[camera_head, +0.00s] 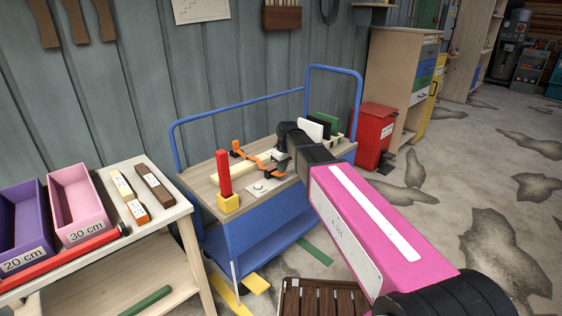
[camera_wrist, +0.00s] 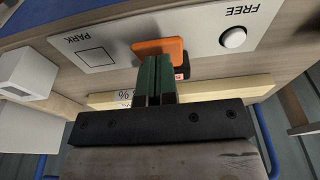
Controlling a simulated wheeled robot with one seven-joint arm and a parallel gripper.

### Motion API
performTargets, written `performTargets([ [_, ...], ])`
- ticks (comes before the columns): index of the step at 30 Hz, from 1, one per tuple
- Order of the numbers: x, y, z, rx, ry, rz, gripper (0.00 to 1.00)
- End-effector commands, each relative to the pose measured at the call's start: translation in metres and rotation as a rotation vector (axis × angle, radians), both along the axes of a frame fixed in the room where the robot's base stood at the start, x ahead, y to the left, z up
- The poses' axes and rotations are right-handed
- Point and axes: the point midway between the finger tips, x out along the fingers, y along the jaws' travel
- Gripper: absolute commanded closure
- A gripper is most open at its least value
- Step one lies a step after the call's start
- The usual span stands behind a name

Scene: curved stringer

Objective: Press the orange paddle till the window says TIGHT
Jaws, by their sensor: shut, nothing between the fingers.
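The orange paddle (camera_wrist: 172,46) shows in the wrist view, on a dark body by the pale control plate. My gripper (camera_wrist: 157,62) is shut and empty, its green fingers in front of the paddle and overlapping it in the picture; I cannot tell whether they touch. A small red patch (camera_wrist: 182,73) shows just beside the fingers, perhaps the window; its words are not readable. The plate (camera_wrist: 205,30) reads PARK by a square outline and FREE by a round white button (camera_wrist: 233,37). In the head view, my gripper (camera_head: 281,156) is over the trolley by orange clamp parts (camera_head: 241,152).
The wooden-topped blue trolley (camera_head: 207,186) carries a red post (camera_head: 223,172) in a yellow base and a pale wood strip (camera_head: 249,162). A blue rail (camera_head: 240,105) rises behind. A bench with purple (camera_head: 22,222) and pink (camera_head: 78,203) bins stands left, a red bin (camera_head: 374,135) right.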

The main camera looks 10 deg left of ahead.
Motion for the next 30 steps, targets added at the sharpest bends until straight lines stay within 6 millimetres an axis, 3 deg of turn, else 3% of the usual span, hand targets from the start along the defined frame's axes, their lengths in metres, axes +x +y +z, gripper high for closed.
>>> performTargets([
  [14,-0.002,-0.002,-0.003,0.007,-0.006,0.0,1.0],
  [30,-0.012,-0.013,-0.026,0.268,-0.23,-0.002,1.0],
])
